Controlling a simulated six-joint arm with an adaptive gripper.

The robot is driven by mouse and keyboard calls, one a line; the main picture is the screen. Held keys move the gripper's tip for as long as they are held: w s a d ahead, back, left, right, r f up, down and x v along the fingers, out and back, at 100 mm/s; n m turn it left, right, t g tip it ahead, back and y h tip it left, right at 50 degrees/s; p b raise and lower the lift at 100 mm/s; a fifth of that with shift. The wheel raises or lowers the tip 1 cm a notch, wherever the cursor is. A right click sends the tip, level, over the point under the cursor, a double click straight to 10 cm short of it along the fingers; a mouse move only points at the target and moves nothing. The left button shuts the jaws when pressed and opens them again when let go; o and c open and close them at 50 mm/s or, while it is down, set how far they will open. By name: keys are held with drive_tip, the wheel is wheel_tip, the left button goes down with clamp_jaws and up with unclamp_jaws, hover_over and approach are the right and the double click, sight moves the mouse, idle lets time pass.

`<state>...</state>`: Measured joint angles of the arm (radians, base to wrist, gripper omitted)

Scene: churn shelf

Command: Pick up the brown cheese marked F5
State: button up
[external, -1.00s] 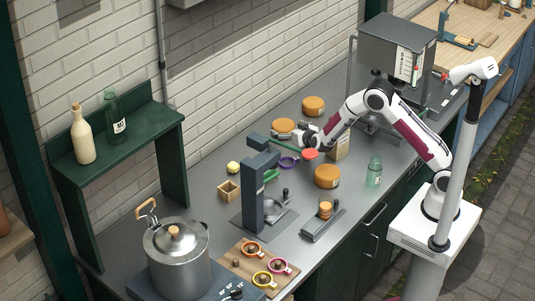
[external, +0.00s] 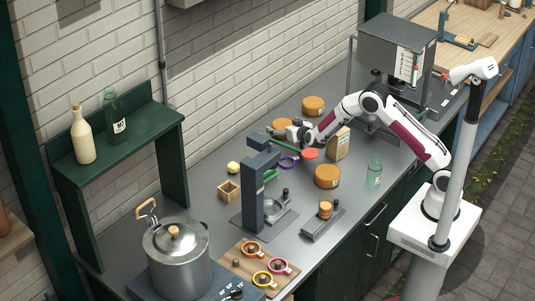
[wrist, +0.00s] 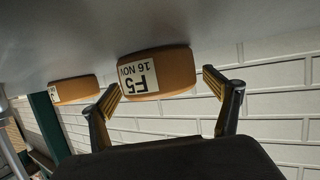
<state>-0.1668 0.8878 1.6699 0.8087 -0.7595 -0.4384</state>
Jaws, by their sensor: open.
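The brown cheese marked F5 (wrist: 172,72) is a round block with a white label reading "F5 16 NOV"; it appears upside down in the wrist view. In the external view this appears to be the cheese (external: 281,123) by the wall, partly hidden by my gripper (external: 291,132). In the wrist view my gripper (wrist: 162,82) is open, with one finger on each side of the F5 cheese and visible gaps. I cannot tell how far the fingertips reach along its sides.
Another brown cheese (wrist: 75,89) sits to its left in the wrist view, and shows further back in the external view (external: 313,104). A third cheese (external: 327,177) stands nearer the counter front.

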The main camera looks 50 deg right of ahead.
sight(283, 124)
drive_tip(key=c, duration=1.6)
drive_tip(key=shift+r, duration=0.15)
drive_tip(key=shift+r, duration=4.95)
